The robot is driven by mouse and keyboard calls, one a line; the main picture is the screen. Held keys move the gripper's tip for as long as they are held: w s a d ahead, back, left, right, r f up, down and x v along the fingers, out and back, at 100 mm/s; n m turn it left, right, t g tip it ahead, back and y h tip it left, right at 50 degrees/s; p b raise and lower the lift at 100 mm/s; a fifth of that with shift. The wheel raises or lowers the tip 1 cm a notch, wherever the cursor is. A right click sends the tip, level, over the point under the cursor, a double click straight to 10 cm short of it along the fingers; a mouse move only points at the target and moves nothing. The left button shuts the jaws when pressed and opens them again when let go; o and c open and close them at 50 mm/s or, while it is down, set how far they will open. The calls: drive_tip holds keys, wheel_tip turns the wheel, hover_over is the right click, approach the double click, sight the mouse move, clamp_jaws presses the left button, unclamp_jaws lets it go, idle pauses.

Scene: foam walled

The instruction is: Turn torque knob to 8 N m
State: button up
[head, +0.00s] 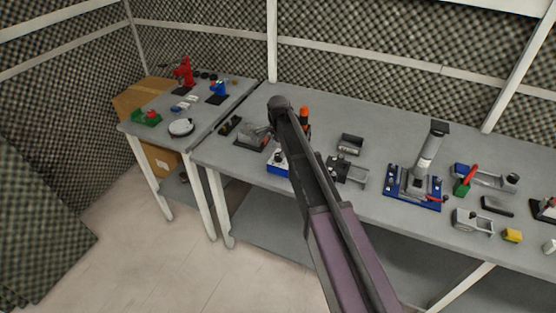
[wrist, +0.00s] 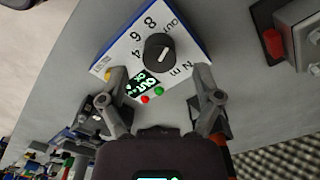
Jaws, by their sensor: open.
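The torque box is blue with a white top face (wrist: 118,52). It carries a round black knob (wrist: 160,54) with a short white mark, and the printed numbers 4, 6 and 8 curve around it. I cannot tell for sure which number the mark points to. A green-lit display, a red button (wrist: 145,99) and a green button (wrist: 159,91) are on the same face. My gripper (wrist: 160,72) is open, its fingers apart on either side of the face, with the knob ahead between them, not gripped. In the head view the blue box (head: 277,166) is partly hidden by my arm.
A grey device with a red part (wrist: 273,42) stands right of the box in the wrist view. In the head view, a grey fixture (head: 349,170) and a blue-based stand (head: 413,201) are to the right on the bench (head: 385,140). A smaller table (head: 206,119) stands at left.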

drive_tip(key=shift+f+b, duration=1.2)
drive_tip(key=shift+f, duration=0.25)
drive_tip(key=c, duration=1.1)
